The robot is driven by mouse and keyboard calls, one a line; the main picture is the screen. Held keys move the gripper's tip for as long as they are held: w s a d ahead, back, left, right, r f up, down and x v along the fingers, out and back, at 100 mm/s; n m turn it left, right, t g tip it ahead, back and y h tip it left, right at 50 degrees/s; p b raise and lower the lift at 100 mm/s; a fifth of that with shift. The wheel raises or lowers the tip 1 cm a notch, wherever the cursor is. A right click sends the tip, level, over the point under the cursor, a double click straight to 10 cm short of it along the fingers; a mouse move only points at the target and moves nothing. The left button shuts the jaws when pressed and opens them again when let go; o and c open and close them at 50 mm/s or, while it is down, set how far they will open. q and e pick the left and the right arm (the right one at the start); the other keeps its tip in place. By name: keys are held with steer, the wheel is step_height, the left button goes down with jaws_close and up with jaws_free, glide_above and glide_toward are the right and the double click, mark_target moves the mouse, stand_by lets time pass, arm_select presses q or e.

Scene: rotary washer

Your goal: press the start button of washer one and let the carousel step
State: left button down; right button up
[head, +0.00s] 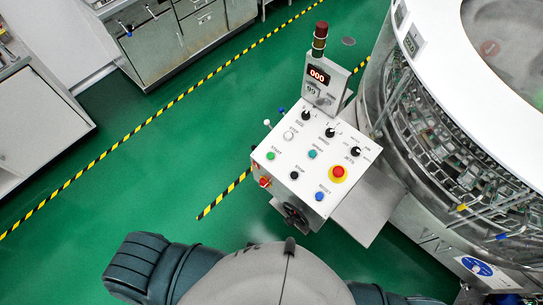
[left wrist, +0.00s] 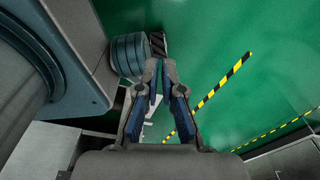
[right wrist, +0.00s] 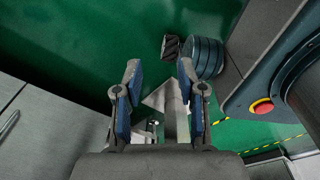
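The control panel (head: 318,165) stands in the middle of the head view with a white sloped face. A green button (head: 270,156) labelled START is at its left edge, with nothing touching it. A black button (head: 294,175) and a blue reset button (head: 319,196) are nearer me. The round washer (head: 440,150), with a wire-and-glass carousel, fills the right side. Neither gripper shows in the head view. In the left wrist view my left gripper (left wrist: 159,66) has its fingertips together, holding nothing. In the right wrist view my right gripper (right wrist: 158,68) is open and empty.
Steel cabinets (head: 165,40) stand at the upper left. Green floor (head: 120,185) with yellow-black tape is clear.

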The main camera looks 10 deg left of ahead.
arm_select(q)
steer(key=shift+a, duration=0.4)
arm_select(e)
steer(key=shift+a, duration=0.3)
stand_by(0.3)
arm_select(q)
steer(key=shift+a, duration=0.1)
arm_select(e)
steer(key=shift+a+r, duration=0.1)
